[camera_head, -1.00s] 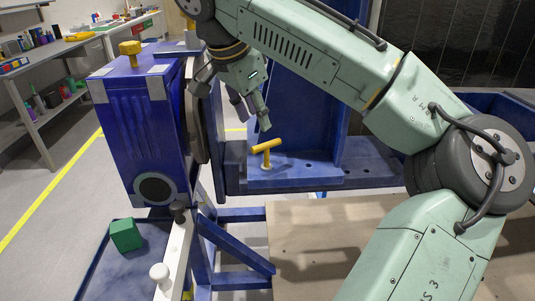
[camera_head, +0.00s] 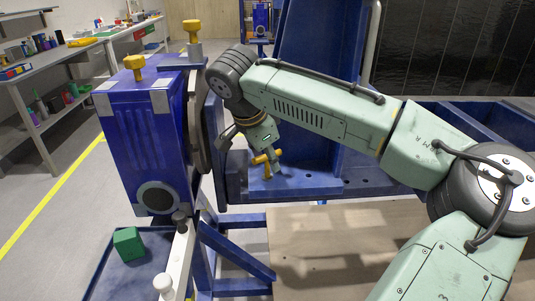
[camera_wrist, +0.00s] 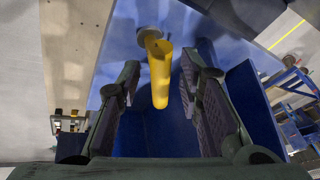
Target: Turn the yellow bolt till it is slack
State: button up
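The yellow bolt (camera_head: 266,161) has a T-shaped handle and stands on the blue ledge of the jig in the head view. In the wrist view its yellow bar (camera_wrist: 160,82) points towards the camera, between my two fingers. My gripper (camera_head: 275,152) points down at the bolt, with its fingers beside the handle. The fingers are open, with a gap to the bar on each side in the wrist view. The gripper partly hides the handle in the head view.
Two more yellow knobs, a rear one (camera_head: 192,27) and a front one (camera_head: 134,64), sit on top of the blue jig housing (camera_head: 150,125). A green block (camera_head: 128,242) lies in a blue tray at lower left. An upright blue plate (camera_head: 318,60) rises behind the bolt.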

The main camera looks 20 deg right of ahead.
jog(key=shift+c, duration=0.3)
grip_shut()
dwell(0.3)
